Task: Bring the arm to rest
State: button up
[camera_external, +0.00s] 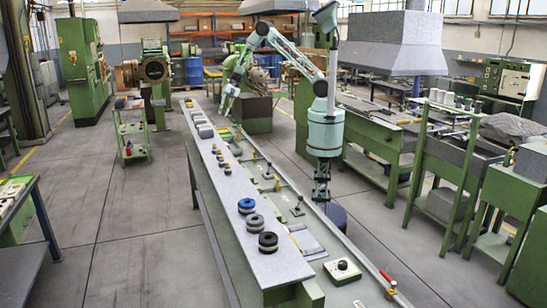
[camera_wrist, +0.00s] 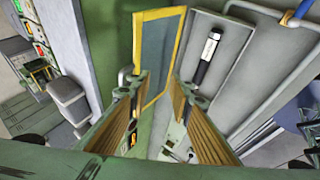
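My gripper (camera_external: 227,108) hangs low over the far end of the long workbench (camera_external: 232,195) in the external view, near some grey blocks. It is small there and its fingers are hard to make out. In the wrist view my gripper (camera_wrist: 158,95) has its two brown-padded fingers spread apart, with nothing between them. Beyond the fingertips are a green surface and a yellow-framed panel (camera_wrist: 160,50). My arm is folded over from its column, with the elbow high and the forearm sloping down to the left.
A black and white cylinder (camera_wrist: 208,55) lies in a grey tray right of the fingers. Grey blocks (camera_external: 205,130) stand along the bench's far part. Blue rings (camera_external: 246,206) and a black ring (camera_external: 268,242) sit nearer. A grey hood (camera_external: 392,45) hangs right of my arm.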

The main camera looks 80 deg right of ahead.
jog(key=shift+r, duration=0.1)
jog(key=s+a+r+n+h+b, duration=0.1)
jog(key=s+a+r+n+b, duration=0.1)
jog(key=s+r+n+b, duration=0.4)
jog(key=s+a+r+n+h+b, duration=0.1)
jog(key=s+a+r+n, duration=0.1)
jog(key=s+r+n, duration=0.65)
jog(key=s+a+r+n+b, duration=0.3)
jog(key=s+n+b, duration=0.1)
jog(key=s+n, duration=0.65)
jog(key=s+d+f+n+h+b, duration=0.1)
jog(key=s+d+n+b, duration=0.1)
jog(key=s+n, duration=0.5)
jog(key=s+d+f+n+h+b, duration=0.1)
jog(key=s+n+b, duration=0.4)
jog(key=s, duration=0.9)
jog(key=s+d+f+n+t+h+b, duration=0.1)
jog(key=s+d+n+h+b, duration=0.1)
jog(key=s+n, duration=0.8)
jog(key=shift+s+d+f+h+b, duration=0.25)
jog(key=shift+d+h+b, duration=0.25)
jog(key=shift+b, duration=0.65)
